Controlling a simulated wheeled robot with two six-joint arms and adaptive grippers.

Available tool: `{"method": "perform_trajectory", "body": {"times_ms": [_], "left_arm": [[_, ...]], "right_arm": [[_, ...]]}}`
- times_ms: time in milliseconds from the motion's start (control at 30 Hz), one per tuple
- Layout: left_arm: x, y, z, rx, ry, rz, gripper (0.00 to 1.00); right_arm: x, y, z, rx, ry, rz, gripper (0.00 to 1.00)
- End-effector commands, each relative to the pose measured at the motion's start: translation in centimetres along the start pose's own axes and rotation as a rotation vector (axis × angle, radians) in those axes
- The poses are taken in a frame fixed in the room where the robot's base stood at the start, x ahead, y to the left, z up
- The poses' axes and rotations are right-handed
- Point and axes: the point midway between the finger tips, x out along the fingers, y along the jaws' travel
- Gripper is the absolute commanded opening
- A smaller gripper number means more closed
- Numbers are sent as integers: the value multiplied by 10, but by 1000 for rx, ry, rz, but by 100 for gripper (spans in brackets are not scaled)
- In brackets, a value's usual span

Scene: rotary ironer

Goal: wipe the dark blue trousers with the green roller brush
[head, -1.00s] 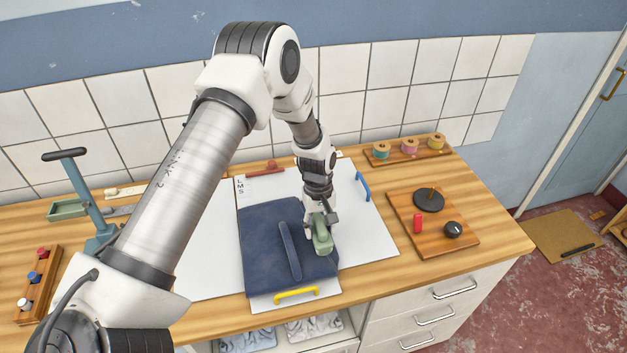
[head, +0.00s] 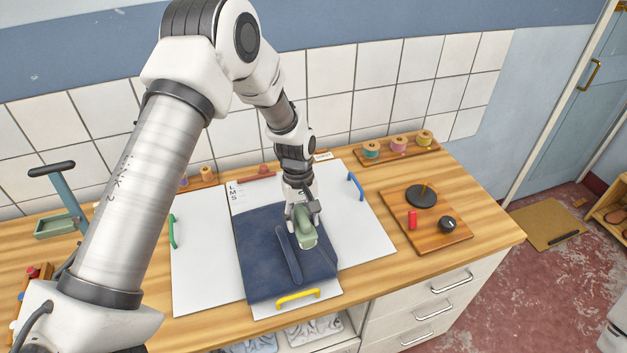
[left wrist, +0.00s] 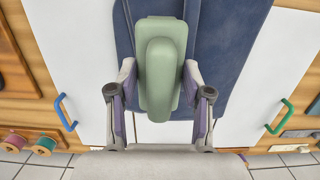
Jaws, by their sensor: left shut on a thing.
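The dark blue trousers (head: 262,265) lie folded flat on a white board on the counter, with a raised dark blue strip (head: 289,258) along their middle. They also show in the left wrist view (left wrist: 229,45). My left gripper (head: 303,219) is shut on the green roller brush (head: 307,239) and holds it over the upper right part of the trousers, right of the strip. In the left wrist view the brush (left wrist: 160,65) sits between both fingers. I cannot tell whether its underside touches the cloth. My right gripper is out of view.
The folding board has white side flaps (head: 362,232) with a green handle (head: 172,231), a blue handle (head: 356,186) and a yellow handle (head: 297,295). A wooden board with a dark disc (head: 421,196) stands right. Thread spools (head: 398,145) stand behind. Bare counter lies at the front right.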

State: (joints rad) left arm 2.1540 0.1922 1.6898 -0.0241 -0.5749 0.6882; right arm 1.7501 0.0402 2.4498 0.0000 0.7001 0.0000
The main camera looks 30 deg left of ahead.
Motion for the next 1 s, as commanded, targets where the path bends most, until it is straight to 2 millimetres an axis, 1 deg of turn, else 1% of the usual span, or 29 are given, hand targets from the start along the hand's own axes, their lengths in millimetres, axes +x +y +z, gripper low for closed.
{"method": "perform_trajectory", "body": {"times_ms": [100,300,1000], "left_arm": [[-11,3,3,3,2,1,17],[-24,5,7,6,1,0,17],[-25,5,8,6,0,-1,17]], "right_arm": [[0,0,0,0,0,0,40],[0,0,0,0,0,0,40],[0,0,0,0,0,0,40]]}}
